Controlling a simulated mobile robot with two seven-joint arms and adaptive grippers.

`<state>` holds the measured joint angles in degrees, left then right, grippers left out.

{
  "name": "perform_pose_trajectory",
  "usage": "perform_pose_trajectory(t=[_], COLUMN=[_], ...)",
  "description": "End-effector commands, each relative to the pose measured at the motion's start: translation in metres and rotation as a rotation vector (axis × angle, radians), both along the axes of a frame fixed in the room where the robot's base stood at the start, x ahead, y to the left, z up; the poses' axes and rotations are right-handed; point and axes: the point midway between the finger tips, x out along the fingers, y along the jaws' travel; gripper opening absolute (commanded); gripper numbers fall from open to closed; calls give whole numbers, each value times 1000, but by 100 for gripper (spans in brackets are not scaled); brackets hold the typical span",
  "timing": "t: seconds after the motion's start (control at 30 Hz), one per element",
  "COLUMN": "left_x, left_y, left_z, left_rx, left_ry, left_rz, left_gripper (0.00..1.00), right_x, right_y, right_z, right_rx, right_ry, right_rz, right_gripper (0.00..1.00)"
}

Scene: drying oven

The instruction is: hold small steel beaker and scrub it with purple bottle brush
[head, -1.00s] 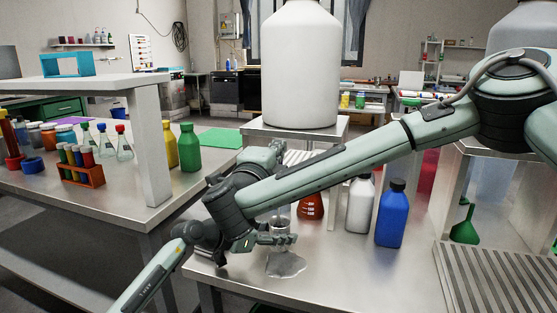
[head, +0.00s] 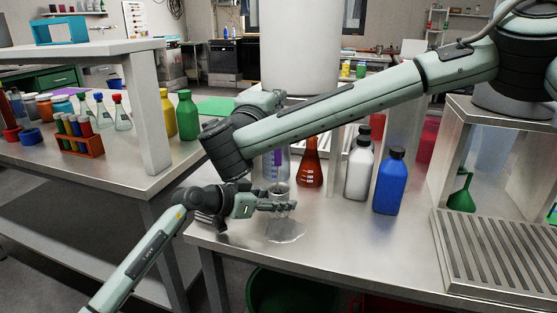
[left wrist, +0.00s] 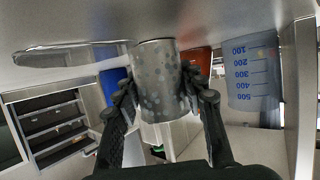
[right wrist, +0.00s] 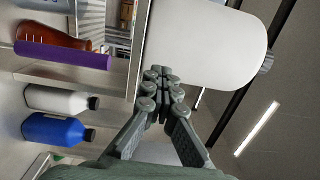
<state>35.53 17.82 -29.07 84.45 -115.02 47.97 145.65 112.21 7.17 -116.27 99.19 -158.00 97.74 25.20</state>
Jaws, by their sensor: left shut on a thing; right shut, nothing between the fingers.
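The small steel beaker (head: 279,190) is upright in my left gripper (head: 280,205), low over the front of the steel table. In the left wrist view the fingers close on both sides of the speckled grey beaker (left wrist: 160,88). The purple bottle brush (right wrist: 63,55) shows as a purple bar in the right wrist view. In the head view, purple shows at the graduated clear beaker (head: 270,168), partly hidden by my right arm. My right gripper (right wrist: 162,88) is shut and empty; in the head view it is mostly hidden behind its own arm.
A red-brown flask (head: 310,168), a white bottle (head: 359,170) and a blue bottle (head: 390,183) stand right of the beaker. A large white container (head: 300,55) stands behind. A shiny puddle-like patch (head: 286,231) lies at the table front. A grated tray (head: 490,245) lies at right.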

Motion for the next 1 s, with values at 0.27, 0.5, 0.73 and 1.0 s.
perform_pose_trajectory(t=[0.27, 0.5, 0.73, 1.0], left_x=[0, 0, 0, -1], left_y=[0, 0, 0, 2], left_z=[0, 0, 0, 1], left_rx=[0, 0, 0, 0], left_ry=[0, 0, 0, 0], left_rz=[0, 0, 0, 1], left_gripper=[6, 44, 65, 65], right_x=[0, 0, 0, 0], right_y=[0, 0, 0, 0], right_z=[0, 0, 0, 0], right_rx=[0, 0, 0, 0], right_ry=[0, 0, 0, 0], right_rz=[0, 0, 0, 0], right_gripper=[0, 0, 0, 0])
